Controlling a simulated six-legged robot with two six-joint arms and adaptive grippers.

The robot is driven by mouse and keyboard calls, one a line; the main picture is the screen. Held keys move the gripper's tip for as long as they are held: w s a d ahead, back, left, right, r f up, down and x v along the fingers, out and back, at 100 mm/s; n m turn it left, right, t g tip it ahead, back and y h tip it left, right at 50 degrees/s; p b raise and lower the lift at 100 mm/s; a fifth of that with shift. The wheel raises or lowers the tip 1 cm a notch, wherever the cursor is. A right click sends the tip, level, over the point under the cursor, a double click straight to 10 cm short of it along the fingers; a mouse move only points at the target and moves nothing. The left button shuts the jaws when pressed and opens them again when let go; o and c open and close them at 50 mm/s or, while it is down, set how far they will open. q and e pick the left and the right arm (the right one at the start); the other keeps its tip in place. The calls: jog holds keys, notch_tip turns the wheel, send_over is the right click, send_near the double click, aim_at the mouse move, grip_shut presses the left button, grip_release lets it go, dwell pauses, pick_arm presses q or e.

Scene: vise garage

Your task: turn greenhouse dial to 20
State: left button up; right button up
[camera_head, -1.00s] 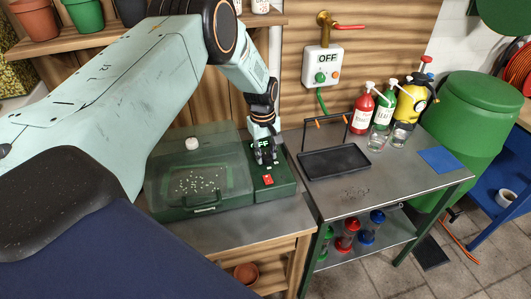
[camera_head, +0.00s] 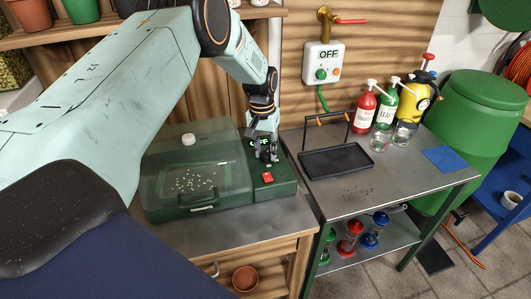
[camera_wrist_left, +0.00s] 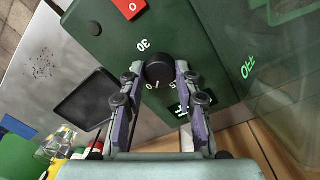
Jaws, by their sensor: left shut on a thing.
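The greenhouse (camera_head: 165,210) is a green box with a clear lid, left of centre in the head view. Its green control panel (camera_head: 284,188) is on the right side and carries a red switch (camera_head: 267,177), also in the left wrist view (camera_wrist_left: 129,6). The black round dial (camera_wrist_left: 159,68) shows in the left wrist view with white marks, among them 30 and 0; where its pointer stands I cannot tell. My left gripper (camera_head: 265,156) is over the panel, its fingers shut on opposite sides of the dial. My right gripper is out of view.
A metal table (camera_head: 405,185) stands to the right with a black tray (camera_head: 335,162), bottles and a blue cloth (camera_head: 444,159). A white OFF box (camera_head: 323,62) hangs on the wall. A terracotta pot (camera_head: 245,279) sits in the open compartment below the greenhouse.

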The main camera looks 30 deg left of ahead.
aim_at(263, 152)
pick_arm(q)
jog(key=shift+m+b, duration=0.3)
jog(key=shift+m, duration=0.9)
jog(key=o, duration=1.1)
jog(key=shift+s, duration=0.1)
jog(key=shift+o, duration=0.2)
notch_tip(263, 152, up, 12)
jog(key=shift+a, duration=0.35)
jog(key=shift+r, duration=0.1)
